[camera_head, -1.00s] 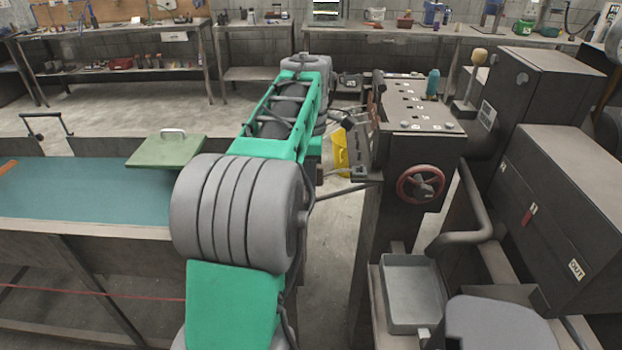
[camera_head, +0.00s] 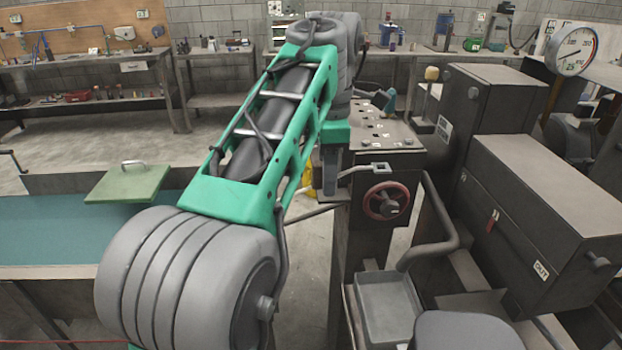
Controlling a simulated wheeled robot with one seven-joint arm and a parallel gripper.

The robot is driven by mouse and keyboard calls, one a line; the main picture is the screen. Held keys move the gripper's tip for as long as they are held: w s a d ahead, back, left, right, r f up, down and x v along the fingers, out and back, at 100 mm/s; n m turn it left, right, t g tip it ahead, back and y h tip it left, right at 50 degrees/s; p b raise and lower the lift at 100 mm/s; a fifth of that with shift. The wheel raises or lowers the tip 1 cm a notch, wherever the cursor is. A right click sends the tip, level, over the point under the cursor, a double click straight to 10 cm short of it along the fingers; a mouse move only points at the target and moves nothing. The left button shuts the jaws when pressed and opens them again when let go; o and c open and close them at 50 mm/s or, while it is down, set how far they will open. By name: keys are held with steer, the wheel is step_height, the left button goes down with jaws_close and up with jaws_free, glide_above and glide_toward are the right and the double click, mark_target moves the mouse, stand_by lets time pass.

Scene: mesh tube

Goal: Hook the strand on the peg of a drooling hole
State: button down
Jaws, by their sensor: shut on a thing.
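My arm (camera_head: 265,130) reaches away from me toward the dark machine (camera_head: 390,160) with a perforated, labelled top plate (camera_head: 378,128). The arm's thick grey wrist (camera_head: 343,60) ends beside the plate's far left side. My gripper is hidden behind the arm, so its fingers and anything in them cannot be seen. No strand, peg or drooling hole can be made out in this view; the machine's left face is mostly covered by my arm. A small metal bracket (camera_head: 368,169) sticks out at the machine's near left corner.
A red handwheel (camera_head: 387,200) and a grey tray (camera_head: 386,306) are on the machine's near side. Dark cabinets (camera_head: 540,195) and a bent pipe (camera_head: 437,240) crowd the right. A teal trough (camera_head: 60,232) with a green lid (camera_head: 128,184) lies left. Floor shows between them.

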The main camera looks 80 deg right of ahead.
steer(key=shift+s+r+p, duration=0.15)
steer(key=shift+r+p, duration=0.35)
steer(key=shift+r, duration=0.2)
steer(key=shift+r+p, duration=1.6)
steer(key=shift+p, duration=0.1)
